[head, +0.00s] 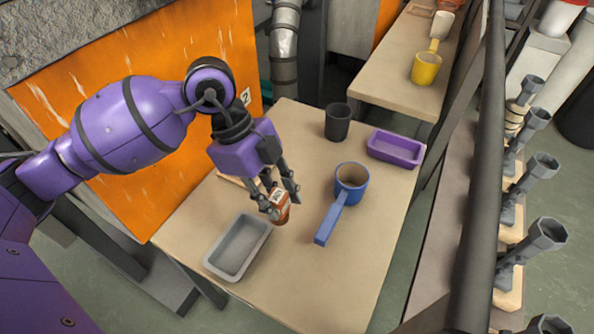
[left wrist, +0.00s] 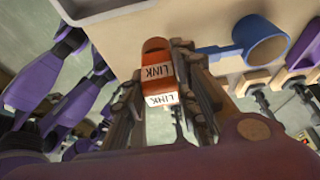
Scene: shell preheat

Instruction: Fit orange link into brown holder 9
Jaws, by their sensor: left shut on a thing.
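The orange link (head: 281,208) is a small orange-red piece with a white label, held above the wooden table. My left gripper (head: 281,200) is shut on it, with the fingers pointing down. In the left wrist view the link (left wrist: 157,68) sits between the fingers (left wrist: 158,85), and its white labels read "LINK". No holder with a readable 9 shows in either view. Several tan bases with grey hexagonal-mouthed tubes (head: 541,240) stand in a row at the right; I cannot tell whether one is the brown holder. My right gripper is not in view.
On the table (head: 350,270) are a grey tray (head: 212,259), a blue handled pot (head: 351,186), a dark cup (head: 338,122) and a purple tray (head: 395,148). A second table (head: 385,80) holds a yellow pot (head: 426,68). A dark rail (head: 485,180) stands before the tube row.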

